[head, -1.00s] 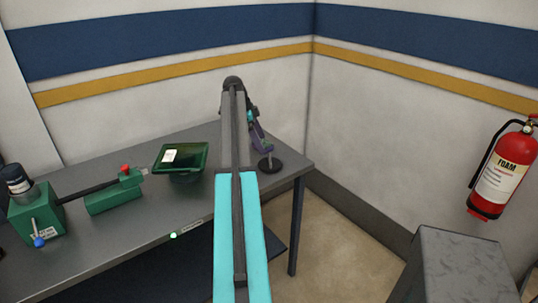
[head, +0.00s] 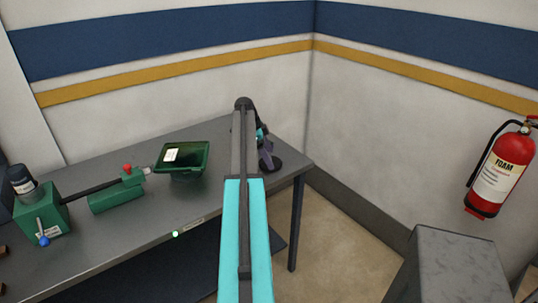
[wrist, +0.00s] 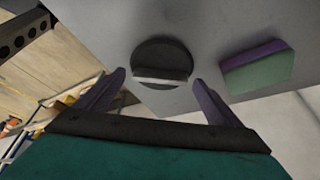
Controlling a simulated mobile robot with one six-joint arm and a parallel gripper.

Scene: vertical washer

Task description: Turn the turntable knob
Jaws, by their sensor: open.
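The turntable knob (wrist: 161,62) is a dark round disc with a pale raised bar across it, on the grey tabletop. In the head view my gripper is mostly hidden behind my arm.
A purple and green block (wrist: 258,66) lies right of the knob in the wrist view. On the grey table (head: 215,222) stand a green tray (head: 182,156) and a green machine (head: 42,212). A fire extinguisher (head: 497,172) hangs on the right wall, above a grey box (head: 452,268).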

